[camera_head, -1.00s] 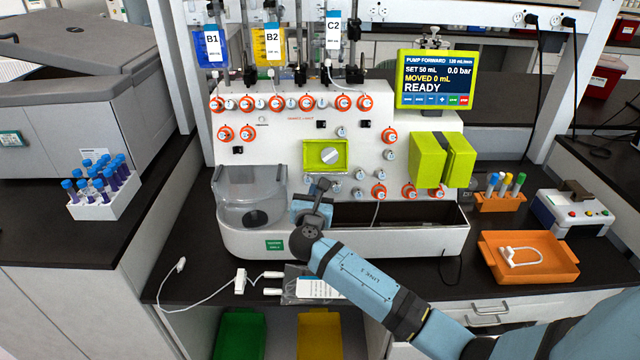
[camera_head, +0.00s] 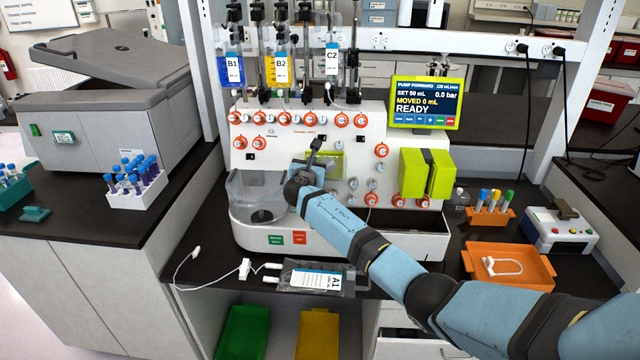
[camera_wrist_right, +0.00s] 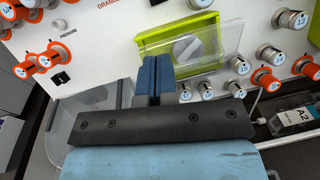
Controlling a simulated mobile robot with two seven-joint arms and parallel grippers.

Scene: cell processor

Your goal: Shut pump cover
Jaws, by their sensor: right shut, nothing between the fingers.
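The pump is a yellow-green frame with a grey round knob on the white front panel. It shows in the head view (camera_head: 337,160), partly behind my right arm, and in the right wrist view (camera_wrist_right: 170,38). A clear pump cover (camera_wrist_right: 232,50) shows at the frame's right side, standing out at an angle from it; how far it is swung I cannot tell. My right gripper (camera_wrist_right: 152,62) is shut and empty. Its blue fingertips are at the frame's lower left edge; whether they touch it or the cover is unclear. My left gripper is not in view.
Orange-ringed valves (camera_head: 382,150) and grey knobs surround the pump. A clear basin (camera_head: 262,195) is at the lower left. A yellow-green hinged box (camera_head: 413,172) and the display (camera_head: 426,103) are to the right. An orange tray (camera_head: 510,263) lies on the bench.

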